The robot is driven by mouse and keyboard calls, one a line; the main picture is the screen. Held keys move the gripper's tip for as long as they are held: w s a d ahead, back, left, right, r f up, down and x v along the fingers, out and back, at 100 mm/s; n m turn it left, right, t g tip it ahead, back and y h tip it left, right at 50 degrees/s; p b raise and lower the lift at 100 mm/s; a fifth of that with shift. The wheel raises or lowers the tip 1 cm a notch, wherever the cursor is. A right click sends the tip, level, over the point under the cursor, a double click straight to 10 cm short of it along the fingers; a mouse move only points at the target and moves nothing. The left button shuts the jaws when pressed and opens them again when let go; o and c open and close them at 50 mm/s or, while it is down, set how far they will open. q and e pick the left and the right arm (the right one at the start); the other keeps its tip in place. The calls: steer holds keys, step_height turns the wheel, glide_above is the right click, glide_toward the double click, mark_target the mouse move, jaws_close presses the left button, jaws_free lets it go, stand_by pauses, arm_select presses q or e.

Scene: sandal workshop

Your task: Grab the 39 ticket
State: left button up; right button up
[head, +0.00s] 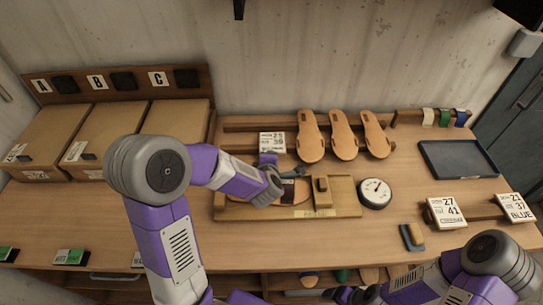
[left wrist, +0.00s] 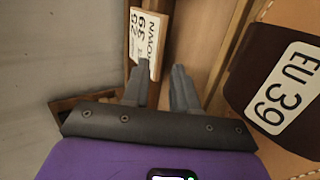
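The 39 ticket (head: 272,142) is a white card marked 25, 39 and BROWN, standing at the back of the bench. It also shows in the left wrist view (left wrist: 146,38), just beyond my left gripper's fingertips. My left gripper (head: 268,160) is in front of the ticket, over the back edge of the wooden fixture. In the left wrist view the gripper (left wrist: 161,78) has its two fingers apart with nothing clearly between them; the left finger overlaps the ticket's lower edge. Contact cannot be told.
A wooden fixture (head: 344,208) holds a sole under my left gripper; an EU 39 label (left wrist: 286,88) shows close by. Several soles (head: 344,135) lean behind. A dial (head: 375,193), other tickets (head: 445,212) and a dark tray (head: 458,160) are to the right. Boxes (head: 110,137) stand left.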

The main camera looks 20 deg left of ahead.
mark_target(272, 147)
arm_select(q)
steer(key=shift+b+x, duration=0.8)
steer(key=shift+x, duration=1.35)
steer(key=shift+c, duration=0.2)
jaws_close()
step_height(272, 147, up, 3)
steer(key=shift+f+p, duration=0.15)
steer(key=shift+p, duration=1)
steer(key=shift+f, duration=0.1)
